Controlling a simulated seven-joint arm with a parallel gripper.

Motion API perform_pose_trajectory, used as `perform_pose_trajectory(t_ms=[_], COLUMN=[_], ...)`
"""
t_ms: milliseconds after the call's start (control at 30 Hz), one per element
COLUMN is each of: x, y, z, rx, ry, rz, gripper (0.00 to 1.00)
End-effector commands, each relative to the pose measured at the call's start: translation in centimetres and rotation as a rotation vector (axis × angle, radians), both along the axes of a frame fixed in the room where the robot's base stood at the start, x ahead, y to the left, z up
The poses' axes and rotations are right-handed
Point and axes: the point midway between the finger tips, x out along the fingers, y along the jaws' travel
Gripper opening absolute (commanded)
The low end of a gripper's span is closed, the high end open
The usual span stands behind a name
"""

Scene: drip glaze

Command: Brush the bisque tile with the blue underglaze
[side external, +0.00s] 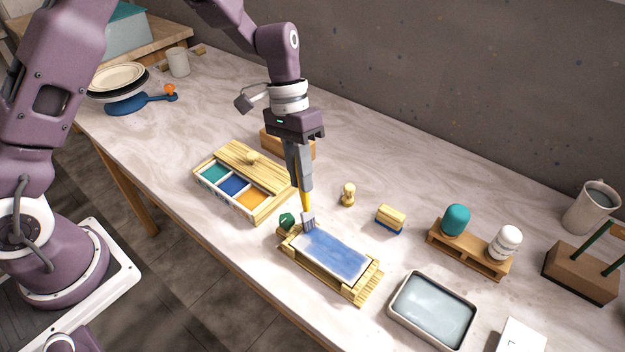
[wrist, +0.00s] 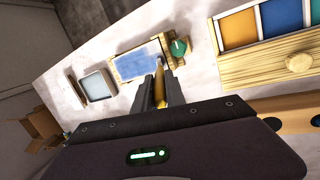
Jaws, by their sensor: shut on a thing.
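My gripper (side external: 303,182) is shut on a brush with a yellow handle (side external: 307,202). The brush points down, and its bristles (side external: 309,222) are at the far-left end of the tile (side external: 332,254); I cannot tell if they touch it. The tile lies in a wooden holder (side external: 366,289) and is mostly covered in uneven blue. It also shows in the wrist view (wrist: 138,64), just beyond the brush. The glaze box (side external: 271,205) has teal, blue (side external: 233,185) and orange compartments showing, with a wooden lid (side external: 262,163) set back over part of it.
A small green object (side external: 287,220) sits at the holder's left corner. A tray of pale liquid (side external: 432,311) stands to the right. A wooden knob (side external: 348,194), a blue-bottomed block (side external: 391,218) and a rack with two bottles (side external: 470,251) stand behind.

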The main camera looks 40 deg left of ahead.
Motion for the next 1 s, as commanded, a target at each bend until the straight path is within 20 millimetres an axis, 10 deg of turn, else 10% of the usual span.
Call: perform_pose_trajectory(t_ms=[600,1000], x=[0.1,0.0], y=[-0.2,-0.2], z=[6.9,8.0], rx=[-0.001,0.000], ry=[-0.003,-0.002], rz=[-0.001,-0.002], gripper=[0.00,0.00])
